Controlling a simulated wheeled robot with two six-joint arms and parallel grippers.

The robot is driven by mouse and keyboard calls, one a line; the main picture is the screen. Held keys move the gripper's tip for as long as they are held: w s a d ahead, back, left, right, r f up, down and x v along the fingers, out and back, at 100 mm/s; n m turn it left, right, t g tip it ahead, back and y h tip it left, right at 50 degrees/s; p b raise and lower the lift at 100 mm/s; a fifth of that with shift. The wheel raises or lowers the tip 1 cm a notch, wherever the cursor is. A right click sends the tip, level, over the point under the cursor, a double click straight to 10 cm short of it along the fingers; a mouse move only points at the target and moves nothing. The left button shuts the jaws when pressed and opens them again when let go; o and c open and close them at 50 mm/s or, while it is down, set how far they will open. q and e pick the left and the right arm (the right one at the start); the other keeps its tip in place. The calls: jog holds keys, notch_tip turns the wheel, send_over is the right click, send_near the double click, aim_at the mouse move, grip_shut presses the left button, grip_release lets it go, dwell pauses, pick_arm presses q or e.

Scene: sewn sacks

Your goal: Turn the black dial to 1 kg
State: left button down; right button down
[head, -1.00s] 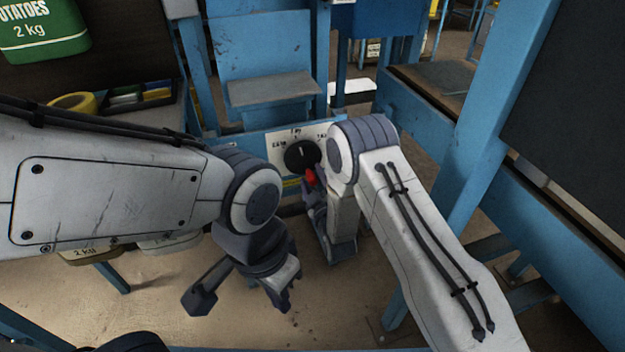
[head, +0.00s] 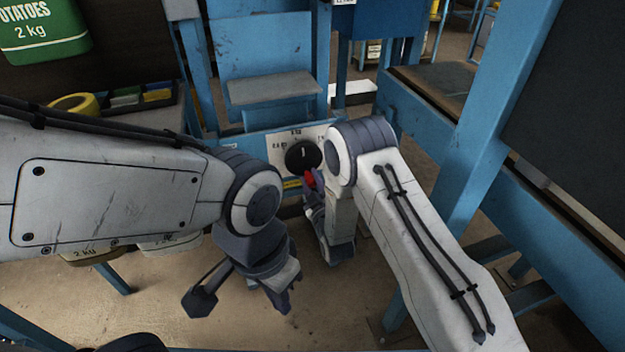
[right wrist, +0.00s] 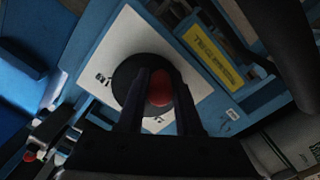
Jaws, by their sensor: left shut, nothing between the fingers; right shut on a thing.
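The black dial (head: 303,155) is on a white scale plate on the blue frame, its white mark pointing up toward the top label, which is too small to read surely. In the right wrist view the dial (right wrist: 124,78) is partly behind the fingers. My right gripper (head: 311,184) is just below the dial in the head view. In the right wrist view its fingers (right wrist: 160,88) are closed on a red knob (right wrist: 160,90) in front of the dial's face; I cannot tell how the two join. My left gripper (head: 281,303) hangs low, shut and empty, apart from the dial.
A yellow label (right wrist: 215,58) is beside the scale plate (right wrist: 118,42). A blue post (head: 492,130) and beam stand at right. The floor below the grippers looks clear.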

jog(key=m, duration=0.1)
jog(key=a+m, duration=0.1)
jog(key=m, duration=0.1)
jog(key=shift+s+a, duration=0.1)
jog(key=shift+s, duration=0.1)
jog(key=m, duration=0.3)
jog(key=shift+s+a+r, duration=0.1)
jog(key=shift+s+a, duration=0.05)
jog(key=shift+a, duration=0.25)
jog(key=m, duration=0.2)
jog(key=a+r+m, duration=0.1)
jog(key=m, duration=0.2)
jog(key=shift+s+a+r+m+g, duration=0.15)
jog(key=shift+s+a+m+g, duration=0.15)
jog(key=shift+m, duration=0.1)
jog(key=c, duration=0.6)
grip_release()
jog(key=p, duration=0.2)
send_near(294, 171)
jog(key=v, duration=0.4)
jog(key=shift+d, duration=0.15)
